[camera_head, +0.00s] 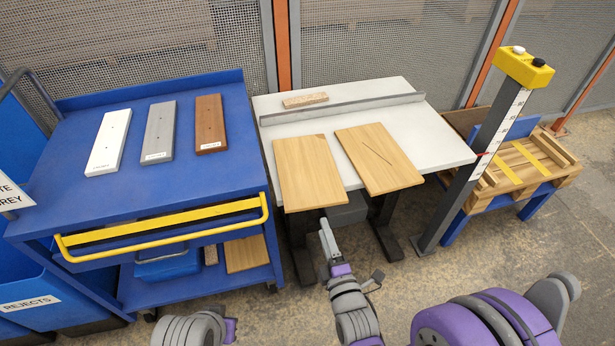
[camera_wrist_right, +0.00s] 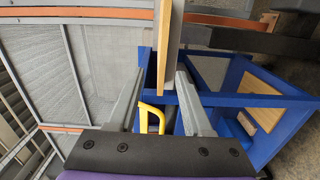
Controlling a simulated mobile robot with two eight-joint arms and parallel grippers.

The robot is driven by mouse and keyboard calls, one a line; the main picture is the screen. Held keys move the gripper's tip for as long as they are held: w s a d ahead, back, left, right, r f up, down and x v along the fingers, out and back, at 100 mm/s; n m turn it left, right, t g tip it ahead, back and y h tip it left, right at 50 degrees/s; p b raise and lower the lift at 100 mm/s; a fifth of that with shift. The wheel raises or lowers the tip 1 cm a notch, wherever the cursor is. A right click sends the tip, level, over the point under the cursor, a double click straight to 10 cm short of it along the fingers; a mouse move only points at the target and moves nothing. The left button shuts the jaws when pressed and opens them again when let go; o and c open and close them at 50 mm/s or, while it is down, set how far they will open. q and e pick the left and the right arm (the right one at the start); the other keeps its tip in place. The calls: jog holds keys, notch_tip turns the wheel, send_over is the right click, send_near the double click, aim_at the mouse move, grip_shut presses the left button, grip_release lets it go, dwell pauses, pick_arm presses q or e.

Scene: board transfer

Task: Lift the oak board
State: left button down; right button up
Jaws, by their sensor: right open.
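Two light-brown wooden boards lie side by side on the white table, both overhanging its front edge. The left board (camera_head: 308,172) has a small dark mark at its far right corner. The right board (camera_head: 380,158) has a dark crack-like line across its face. My right gripper (camera_head: 326,232) is just in front of the left board's front edge, open. In the right wrist view a wooden board (camera_wrist_right: 170,48) shows edge-on between the two spread fingers of my right gripper (camera_wrist_right: 160,88); contact cannot be told. My left gripper is out of view.
The white table (camera_head: 437,150) has a grey rail (camera_head: 340,109) with a small wooden piece (camera_head: 305,100) behind it. A blue cart (camera_head: 205,195) at left holds white, grey and brown sample plates. A measuring post (camera_head: 490,140) and a pallet-like stand (camera_head: 525,165) are at right.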

aim_at(313, 208)
jog(key=x, duration=0.4)
jog(key=shift+w+a, duration=0.2)
jog(key=shift+a, duration=0.1)
jog(key=shift+f+x, duration=0.15)
jog(key=shift+x, duration=1.4)
jog(key=shift+f+x, duration=0.1)
jog(key=shift+x, duration=1.45)
jog(key=shift+s+a, duration=0.1)
jog(key=shift+c, duration=0.3)
grip_shut()
